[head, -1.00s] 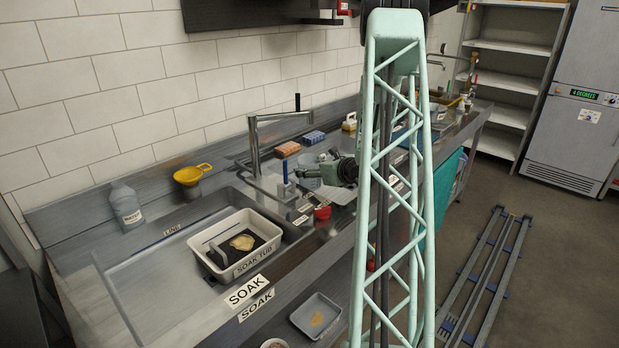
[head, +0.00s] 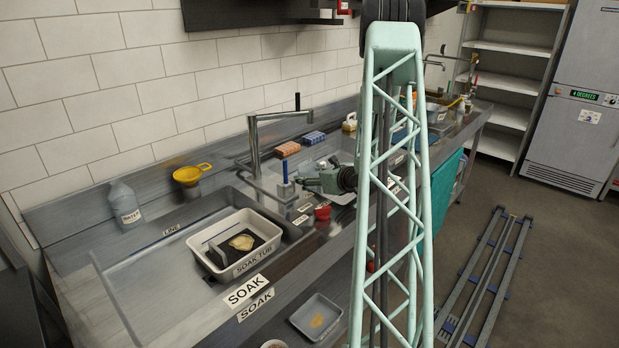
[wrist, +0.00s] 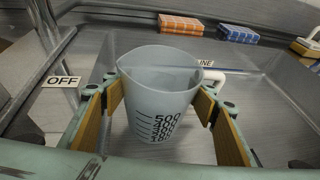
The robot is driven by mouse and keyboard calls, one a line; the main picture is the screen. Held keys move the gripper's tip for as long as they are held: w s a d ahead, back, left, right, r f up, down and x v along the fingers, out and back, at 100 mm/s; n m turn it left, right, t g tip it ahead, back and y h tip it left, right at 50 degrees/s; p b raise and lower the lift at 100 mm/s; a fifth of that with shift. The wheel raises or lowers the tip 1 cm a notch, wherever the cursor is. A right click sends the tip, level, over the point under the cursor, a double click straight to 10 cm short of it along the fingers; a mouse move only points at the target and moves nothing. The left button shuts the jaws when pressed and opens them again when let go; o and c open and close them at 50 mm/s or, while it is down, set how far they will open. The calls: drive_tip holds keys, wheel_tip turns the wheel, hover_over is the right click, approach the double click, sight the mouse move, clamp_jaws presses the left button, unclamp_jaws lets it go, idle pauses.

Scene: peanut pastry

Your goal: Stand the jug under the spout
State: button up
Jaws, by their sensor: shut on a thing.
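The jug (wrist: 158,92) is pale and translucent, with dark volume marks and a white handle on its right. It is upright in the wrist view. My gripper (wrist: 159,97) has its yellow-faced fingers shut on the jug's two sides. In the head view my gripper (head: 312,182) is over the counter beside the far basin, and the jug is mostly hidden there. The tall metal tap (head: 254,146) stands behind and left of my gripper, its spout reaching right over the basin. I cannot tell whether the jug is under the spout.
A blue-topped post (head: 286,180) and a red cup (head: 322,212) are close to my gripper. Orange (head: 287,149) and blue (head: 313,138) sponges lie behind. The soak tub (head: 236,244) is in the near sink. An OFF label (wrist: 61,82) is left of the jug.

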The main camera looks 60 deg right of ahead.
drive_tip(key=shift+f, duration=0.1)
drive_tip(key=o, duration=0.7)
drive_tip(key=shift+s+r, duration=0.1)
drive_tip(key=shift+r, duration=0.1)
drive_tip(key=p+v, duration=0.1)
drive_tip(key=v, duration=1)
drive_tip(key=shift+s+a+r+p, duration=0.2)
drive_tip(key=shift+s+p, duration=0.1)
drive_tip(key=shift+p, duration=0.1)
